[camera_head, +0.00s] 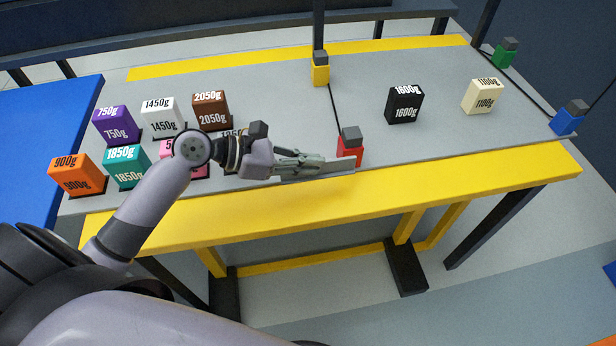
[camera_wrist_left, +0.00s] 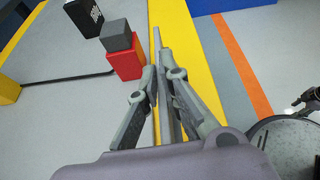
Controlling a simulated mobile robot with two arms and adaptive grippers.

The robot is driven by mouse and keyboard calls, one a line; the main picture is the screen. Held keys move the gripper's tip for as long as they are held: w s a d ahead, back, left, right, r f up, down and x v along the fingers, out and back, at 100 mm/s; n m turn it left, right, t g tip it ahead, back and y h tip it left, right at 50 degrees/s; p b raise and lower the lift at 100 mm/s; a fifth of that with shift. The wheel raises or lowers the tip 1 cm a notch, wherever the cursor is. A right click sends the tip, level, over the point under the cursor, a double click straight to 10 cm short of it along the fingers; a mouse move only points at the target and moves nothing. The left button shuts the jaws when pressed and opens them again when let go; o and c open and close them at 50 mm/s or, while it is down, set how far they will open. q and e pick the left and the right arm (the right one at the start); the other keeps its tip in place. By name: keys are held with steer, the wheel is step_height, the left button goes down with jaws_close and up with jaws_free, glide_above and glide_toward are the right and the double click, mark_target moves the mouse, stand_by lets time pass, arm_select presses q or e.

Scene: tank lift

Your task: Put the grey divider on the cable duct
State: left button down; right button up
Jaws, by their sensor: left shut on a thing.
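My left gripper (camera_head: 285,166) is shut on the grey divider (camera_head: 328,167), a thin, long grey plate. It holds the divider near the table's front edge, just in front of the red block (camera_head: 350,151). In the left wrist view the divider (camera_wrist_left: 157,45) sticks out edge-on between the fingers (camera_wrist_left: 160,95). A thin black strip on the table (camera_head: 334,106) runs from the yellow block to the red block. It may be the cable duct, but I cannot tell for sure. A small dark part at the wrist view's right edge may belong to my right gripper.
The red, yellow (camera_head: 320,70), green (camera_head: 503,57) and blue (camera_head: 567,120) blocks bear grey cubes. A black 1600g weight (camera_head: 405,108) and a cream 1100g weight (camera_head: 483,97) stand on the table's right. Several coloured weights crowd the left.

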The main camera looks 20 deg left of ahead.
mark_target(300, 177)
arm_select(q)
steer(key=shift+f, duration=0.8)
step_height(300, 177, down, 4)
steer(key=shift+r+b, duration=0.25)
steer(key=shift+b, duration=0.15)
steer(key=shift+f, duration=0.2)
arm_select(e)
steer(key=shift+s+a+f, duration=0.15)
steer(key=shift+a+f, duration=0.05)
steer(key=shift+f, duration=0.3)
steer(key=shift+d, duration=0.15)
arm_select(q)
steer(key=c, duration=1.8)
jaws_free()
